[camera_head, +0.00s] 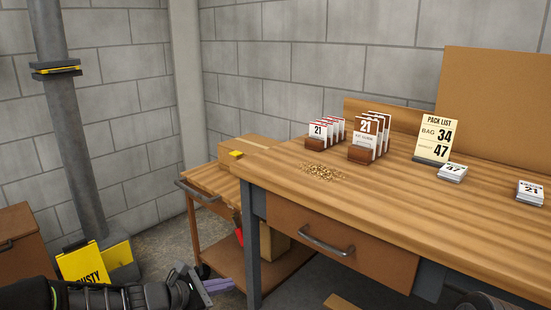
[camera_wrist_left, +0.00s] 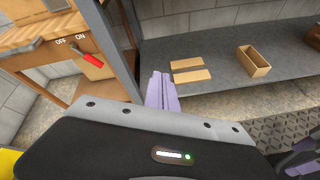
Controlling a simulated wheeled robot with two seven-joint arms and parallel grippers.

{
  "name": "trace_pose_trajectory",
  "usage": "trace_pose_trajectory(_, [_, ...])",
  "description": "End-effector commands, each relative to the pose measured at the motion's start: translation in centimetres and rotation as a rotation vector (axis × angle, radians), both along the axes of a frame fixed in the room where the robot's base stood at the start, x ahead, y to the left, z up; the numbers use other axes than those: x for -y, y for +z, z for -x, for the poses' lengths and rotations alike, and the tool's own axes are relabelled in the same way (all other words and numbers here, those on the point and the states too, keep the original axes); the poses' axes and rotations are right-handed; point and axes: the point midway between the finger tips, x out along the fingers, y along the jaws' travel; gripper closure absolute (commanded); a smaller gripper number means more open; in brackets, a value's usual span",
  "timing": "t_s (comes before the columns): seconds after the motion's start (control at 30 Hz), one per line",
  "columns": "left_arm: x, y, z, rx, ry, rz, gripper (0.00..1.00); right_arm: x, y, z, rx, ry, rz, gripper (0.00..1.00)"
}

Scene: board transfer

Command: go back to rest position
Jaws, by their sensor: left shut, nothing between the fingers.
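My left arm comes in low at the left in the head view. Its gripper (camera_head: 217,287) is shut and empty, with pale purple fingers held off the workbench's front left corner, below the tabletop. In the left wrist view the fingers (camera_wrist_left: 162,90) are together with nothing between them. Purple and dark parts, probably my right gripper (camera_wrist_left: 303,165), show at the lower right edge of the left wrist view. Their jaw state is unclear.
The workbench (camera_head: 400,215) bears card racks (camera_head: 370,138), a pack list sign (camera_head: 435,136), card stacks (camera_head: 453,172) and a pile of grains (camera_head: 323,172). A wooden cart (camera_head: 200,180) stands left of it. A lower shelf (camera_wrist_left: 225,60) holds an open box (camera_wrist_left: 254,61) and two boards (camera_wrist_left: 190,75).

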Motion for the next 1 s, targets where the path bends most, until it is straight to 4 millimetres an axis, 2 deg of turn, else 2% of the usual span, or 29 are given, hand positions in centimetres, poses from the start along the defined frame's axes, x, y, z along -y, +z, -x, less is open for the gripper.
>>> trace_pose_trajectory(0.03, [0.1,-3.5,1.7,-0.031,-0.055,-0.118,1.0,0.0,0.0,0.0,0.0,0.0,0.0,0.0])
trace_pose_trajectory(0.17, [-0.5,-12.8,7.2,-0.079,-0.267,-0.473,1.0,0.0,0.0,0.0,0.0,0.0,0.0,0.0])
trace_pose_trajectory(0.2, [-0.8,-15.6,9.1,-0.081,-0.353,-0.587,1.0,0.0,0.0,0.0,0.0,0.0,0.0,0.0])
trace_pose_trajectory(0.3, [-1.3,-21.8,14.3,-0.034,-0.62,-0.866,1.0,0.0,0.0,0.0,0.0,0.0,0.0,0.0])
trace_pose_trajectory(0.4, [-0.9,-25.8,18.4,0.078,-0.876,-1.061,1.0,0.0,0.0,0.0,0.0,0.0,0.0,0.0])
trace_pose_trajectory(0.57, [2.1,-29.5,24.2,0.31,-1.204,-1.191,1.0,0.0,0.0,0.0,0.0,0.0,0.0,0.0])
trace_pose_trajectory(0.7, [5.2,-31.2,29.7,0.442,-1.39,-1.152,1.0,0.0,0.0,0.0,0.0,0.0,0.0,0.0])
trace_pose_trajectory(0.8, [6.8,-32.4,33.7,0.442,-1.48,-1.081,1.0,0.0,0.0,0.0,0.0,0.0,0.0,0.0])
trace_pose_trajectory(0.83, [7.4,-32.4,34.4,0.449,-1.504,-1.068,1.0,0.0,0.3,0.0,0.0,0.0,0.0,0.0])
trace_pose_trajectory(0.87, [7.1,-30.2,33.8,0.447,-1.489,-1.078,1.0,0.0,2.3,0.1,-0.001,0.0,0.0,0.0])
trace_pose_trajectory(0.9, [7.1,-28.9,33.7,0.447,-1.487,-1.079,1.0,0.0,3.5,0.1,-0.002,0.001,0.0,0.0])
trace_pose_trajectory(1.0, [7.1,-26.4,33.8,0.446,-1.486,-1.077,1.0,-0.1,6.1,0.1,-0.001,0.003,-0.002,0.0])
